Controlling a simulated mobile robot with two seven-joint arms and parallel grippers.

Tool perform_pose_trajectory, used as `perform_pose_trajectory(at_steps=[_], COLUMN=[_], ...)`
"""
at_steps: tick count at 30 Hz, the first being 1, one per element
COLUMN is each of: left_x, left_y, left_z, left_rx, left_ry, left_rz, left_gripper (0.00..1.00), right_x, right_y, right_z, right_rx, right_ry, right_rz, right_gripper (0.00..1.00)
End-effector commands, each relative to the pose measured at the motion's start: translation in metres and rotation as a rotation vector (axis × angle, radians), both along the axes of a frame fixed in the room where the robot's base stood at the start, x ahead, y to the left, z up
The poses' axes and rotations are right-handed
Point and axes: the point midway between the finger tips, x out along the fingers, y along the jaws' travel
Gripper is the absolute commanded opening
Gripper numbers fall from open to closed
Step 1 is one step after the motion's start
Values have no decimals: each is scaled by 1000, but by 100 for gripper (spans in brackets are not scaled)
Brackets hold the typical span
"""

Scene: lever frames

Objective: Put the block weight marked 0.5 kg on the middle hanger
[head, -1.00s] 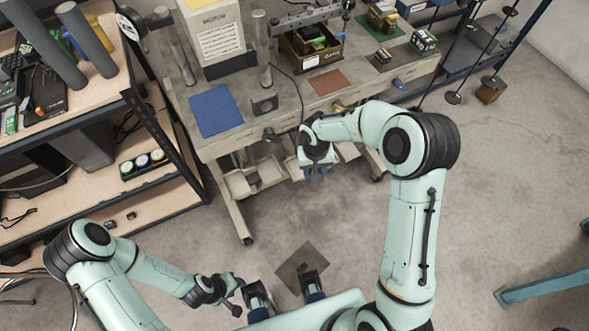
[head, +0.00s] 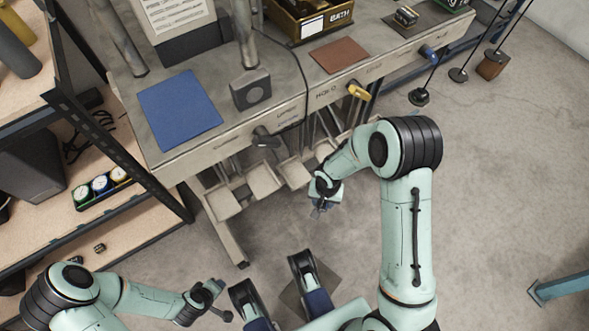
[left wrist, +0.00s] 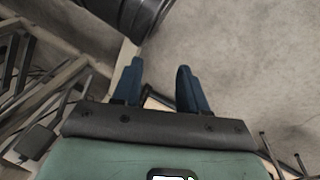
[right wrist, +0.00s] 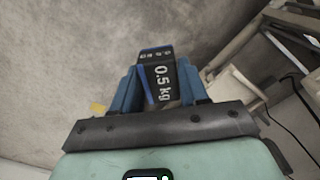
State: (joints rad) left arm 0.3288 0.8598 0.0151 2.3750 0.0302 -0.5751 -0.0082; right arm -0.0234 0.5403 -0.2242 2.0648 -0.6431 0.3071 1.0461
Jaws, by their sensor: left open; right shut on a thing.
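The block weight marked 0.5 kg (right wrist: 162,84) is black with blue edges and white lettering. My right gripper (right wrist: 160,92) is shut on it, and the label faces the right wrist camera. In the head view my right gripper (head: 322,204) is in front of the bench, over the floor; the block is barely visible there. Three thin rods with plates at their lower ends, which look like the hangers, stand at the upper right. The middle one (head: 458,74) shows a bare round plate. My left gripper (left wrist: 159,78) is open and empty, low at the left.
The outer rods carry a dark disc (head: 419,97) and a brown block (head: 492,65). The bench has a blue mat (head: 180,108), front levers such as a yellow one (head: 360,92), and pale trays (head: 262,179) below. A shelf (head: 130,215) stands left.

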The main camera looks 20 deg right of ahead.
Motion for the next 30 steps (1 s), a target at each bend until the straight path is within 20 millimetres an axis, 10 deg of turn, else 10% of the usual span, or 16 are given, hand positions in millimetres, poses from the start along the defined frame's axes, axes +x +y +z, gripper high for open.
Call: perform_pose_trajectory(at_steps=[16,30], left_x=[-64,-94], left_y=[9,12], left_z=[-53,-68], left_rx=[-12,-20], left_ry=[216,316], left_rz=[16,25], left_gripper=[43,43], right_x=[135,156], right_y=[19,21], right_z=[-1,-22], right_rx=[1,1], right_ry=[-5,1], right_rz=[-1,2], right_gripper=[0,0])
